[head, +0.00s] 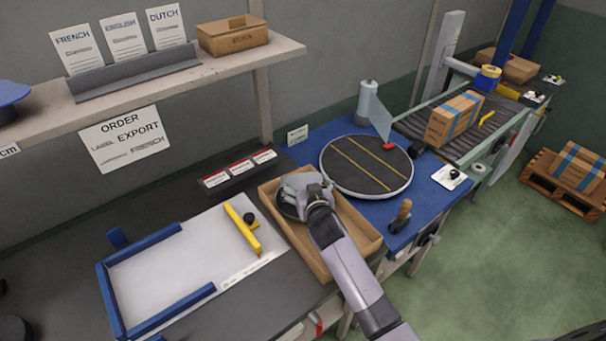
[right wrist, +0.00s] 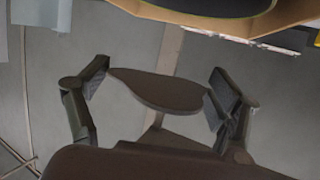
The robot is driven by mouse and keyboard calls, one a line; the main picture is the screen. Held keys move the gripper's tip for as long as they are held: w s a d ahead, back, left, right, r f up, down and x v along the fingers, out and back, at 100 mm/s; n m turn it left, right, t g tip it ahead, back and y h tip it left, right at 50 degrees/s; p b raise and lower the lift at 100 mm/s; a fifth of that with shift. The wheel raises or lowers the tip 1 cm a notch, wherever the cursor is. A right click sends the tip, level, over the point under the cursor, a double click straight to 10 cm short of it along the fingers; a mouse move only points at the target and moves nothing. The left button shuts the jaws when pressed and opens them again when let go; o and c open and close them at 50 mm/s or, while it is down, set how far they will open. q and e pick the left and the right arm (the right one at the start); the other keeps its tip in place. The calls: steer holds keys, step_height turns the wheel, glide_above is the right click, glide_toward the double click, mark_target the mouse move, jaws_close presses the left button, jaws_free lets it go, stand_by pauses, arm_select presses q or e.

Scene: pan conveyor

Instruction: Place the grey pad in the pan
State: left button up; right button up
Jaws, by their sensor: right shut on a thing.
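My right gripper (head: 301,190) is over the left part of an open cardboard tray (head: 357,226). In the right wrist view, the same gripper (right wrist: 155,92) is closed on a flat, rounded grey thing, which I take to be the grey pad (right wrist: 165,93). In the head view the gripper covers most of a dark round thing (head: 285,208) at the tray. I cannot tell whether that is the pan or the held pad. A dark disc in a tan rim (right wrist: 215,5) shows at the top of the wrist view. My left gripper is not in view.
A round black turntable (head: 367,163) stands on the blue table, with a wooden-handled tool (head: 401,215) near it. A white board (head: 185,262) with blue rails and a yellow bar (head: 242,229) lies left of the tray. A shelf (head: 160,72) runs along the wall.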

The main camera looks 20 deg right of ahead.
mark_target(303, 179)
steer(key=w, duration=0.2)
steer(key=shift+w+a, duration=0.15)
steer(key=shift+w, duration=0.15)
steer(key=shift+w+f, duration=0.15)
steer(key=shift+w, duration=0.15)
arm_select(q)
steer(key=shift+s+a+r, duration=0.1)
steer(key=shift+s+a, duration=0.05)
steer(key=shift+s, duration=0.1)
arm_select(e)
steer(key=shift+s, duration=0.1)
steer(key=shift+s+p, duration=0.1)
steer(key=shift+p, duration=0.2)
steer(key=shift+f+b, duration=0.8)
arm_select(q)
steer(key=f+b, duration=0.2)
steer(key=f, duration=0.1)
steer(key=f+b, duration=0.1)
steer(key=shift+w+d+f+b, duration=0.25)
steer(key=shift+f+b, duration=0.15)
arm_select(e)
step_height(303, 179, down, 4)
steer(key=shift+f, duration=0.25)
